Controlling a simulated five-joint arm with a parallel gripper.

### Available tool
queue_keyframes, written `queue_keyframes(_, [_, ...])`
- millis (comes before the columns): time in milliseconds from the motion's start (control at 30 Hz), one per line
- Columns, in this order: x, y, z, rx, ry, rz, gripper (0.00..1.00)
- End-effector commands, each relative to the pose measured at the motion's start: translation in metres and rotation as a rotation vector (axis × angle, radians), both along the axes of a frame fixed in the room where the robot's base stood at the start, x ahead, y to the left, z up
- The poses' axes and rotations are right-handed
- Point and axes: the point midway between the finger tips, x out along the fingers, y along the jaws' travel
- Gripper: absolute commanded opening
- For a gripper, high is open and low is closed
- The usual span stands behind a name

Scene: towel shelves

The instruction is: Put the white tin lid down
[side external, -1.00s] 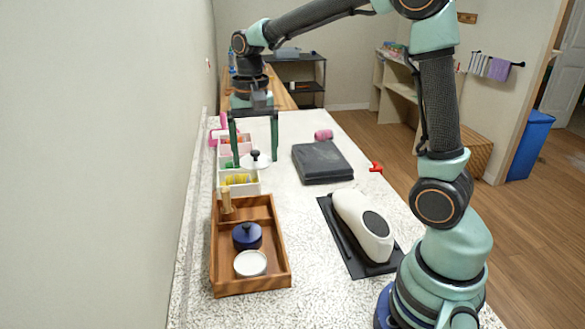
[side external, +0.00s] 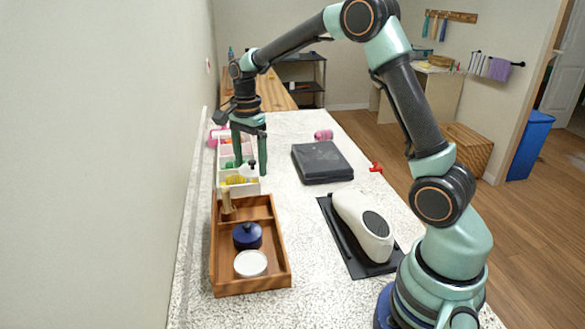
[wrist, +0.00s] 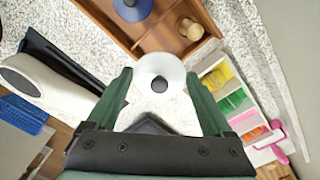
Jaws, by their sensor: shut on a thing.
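The white tin lid is a round white disc with a dark knob. In the wrist view the lid (wrist: 172,70) sits between the two green fingers of my gripper (wrist: 160,82), which is shut on it. In the side view my gripper (side external: 250,168) holds the lid near the far end of the wooden tray (side external: 284,262), close to the white divided box. The fingers and the knob partly hide the lid there. I cannot tell how high it is above the counter.
The tray holds a dark blue knobbed pot (side external: 247,237), a white disc (side external: 251,264) and a wooden piece (side external: 227,208). The white divided box (side external: 251,188) holds coloured items.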

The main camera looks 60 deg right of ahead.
Motion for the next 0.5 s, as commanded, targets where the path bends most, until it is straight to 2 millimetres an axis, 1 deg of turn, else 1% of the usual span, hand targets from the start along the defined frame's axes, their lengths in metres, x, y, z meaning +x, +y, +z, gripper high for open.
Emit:
queue_keyframes(33, [-0.001,0.0,-0.014,0.001,0.006,0.001,0.33])
queue_keyframes(200, [-0.001,0.0,-0.051,0.001,0.005,0.001,0.33])
queue_keyframes(300, [-0.001,0.0,-0.065,0.0,0.003,0.001,0.33])
queue_keyframes(500, [0.0,0.0,-0.08,0.0,0.002,0.002,0.33])
